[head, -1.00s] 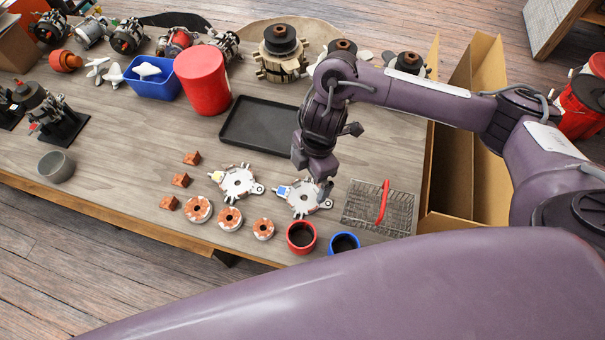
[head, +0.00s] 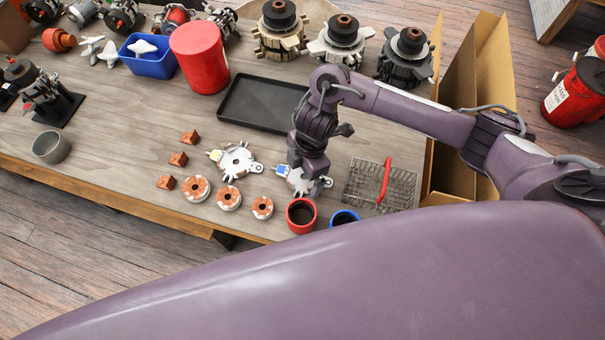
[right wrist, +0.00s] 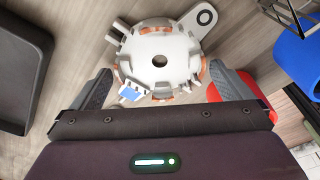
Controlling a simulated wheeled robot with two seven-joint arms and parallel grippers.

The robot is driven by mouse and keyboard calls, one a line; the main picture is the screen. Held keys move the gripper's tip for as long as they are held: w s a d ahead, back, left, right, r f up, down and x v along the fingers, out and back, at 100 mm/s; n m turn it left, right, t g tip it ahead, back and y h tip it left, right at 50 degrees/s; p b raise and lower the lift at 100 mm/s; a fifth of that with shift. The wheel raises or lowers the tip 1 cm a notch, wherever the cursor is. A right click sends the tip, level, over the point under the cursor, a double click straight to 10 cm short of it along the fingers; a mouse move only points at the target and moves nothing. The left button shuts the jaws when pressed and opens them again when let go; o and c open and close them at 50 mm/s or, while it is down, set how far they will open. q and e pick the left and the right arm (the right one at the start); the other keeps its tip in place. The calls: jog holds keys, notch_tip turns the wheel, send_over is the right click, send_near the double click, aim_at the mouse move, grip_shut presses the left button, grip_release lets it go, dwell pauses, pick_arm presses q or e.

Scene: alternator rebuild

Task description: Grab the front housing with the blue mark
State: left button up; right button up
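The front housing with the blue mark (head: 283,169) is a pale, round, lugged part lying flat on the table, partly hidden by my right gripper (head: 310,186) in the head view. In the right wrist view this housing (right wrist: 160,45) shows a dark centre hole, copper-coloured parts around its edge and the blue mark at its lower left. My right gripper (right wrist: 160,82) is open, with one finger on each side of the housing's near part. I cannot tell whether the fingers touch it. A similar housing with a yellow mark (head: 238,161) lies to the left. My left gripper is not in view.
A red-rimmed cup (head: 300,215) and a blue-rimmed cup (head: 344,217) stand close in front. A wire basket with a red handle (head: 365,187) is to the right, a black tray (head: 228,112) behind. Copper rings (head: 229,198) lie to the left, near the table edge.

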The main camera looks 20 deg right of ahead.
jog(key=c, duration=1)
jog(key=shift+c, duration=0.2)
jog(key=shift+r, duration=0.2)
